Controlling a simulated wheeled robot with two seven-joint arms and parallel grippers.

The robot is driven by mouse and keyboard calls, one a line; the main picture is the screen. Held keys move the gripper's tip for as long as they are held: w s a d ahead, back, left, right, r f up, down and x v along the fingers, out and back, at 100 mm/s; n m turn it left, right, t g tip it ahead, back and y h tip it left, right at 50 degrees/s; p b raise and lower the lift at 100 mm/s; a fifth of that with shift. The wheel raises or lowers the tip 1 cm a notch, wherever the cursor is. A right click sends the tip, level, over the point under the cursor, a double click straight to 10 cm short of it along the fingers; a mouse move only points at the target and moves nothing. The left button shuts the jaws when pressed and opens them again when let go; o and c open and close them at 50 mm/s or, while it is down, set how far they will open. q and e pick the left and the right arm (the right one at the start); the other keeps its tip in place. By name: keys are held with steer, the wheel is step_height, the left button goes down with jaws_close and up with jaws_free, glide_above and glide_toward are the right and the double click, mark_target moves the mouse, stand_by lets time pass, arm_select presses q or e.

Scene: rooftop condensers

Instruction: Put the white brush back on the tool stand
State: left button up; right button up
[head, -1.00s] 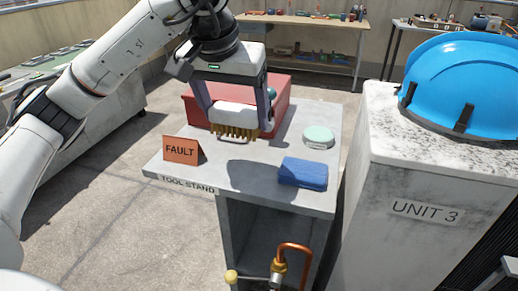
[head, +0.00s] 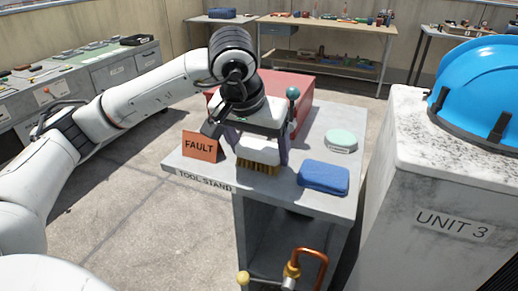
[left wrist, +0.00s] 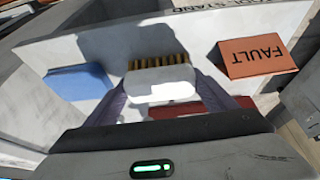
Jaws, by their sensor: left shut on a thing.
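The white brush (head: 256,152) with tan bristles is between the fingers of my left gripper (head: 258,156), which is shut on its body. The bristles point down, over or on the front part of the grey tool stand (head: 340,118); I cannot tell whether they touch the top. In the left wrist view the brush (left wrist: 162,84) lies across between the two fingers, bristles toward the top of the picture. My right gripper is not in view.
An orange FAULT sign (head: 200,146) stands left of the brush. A blue sponge (head: 323,178) and a mint-green round item (head: 341,140) are to its right. A red box (head: 297,92) is behind. UNIT 3 (head: 440,165), bearing a blue helmet (head: 488,82), stands right.

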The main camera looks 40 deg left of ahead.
arm_select(q)
steer(key=o, duration=1.1)
steer(key=shift+p+v, duration=0.9)
steer(key=shift+v, duration=5.05)
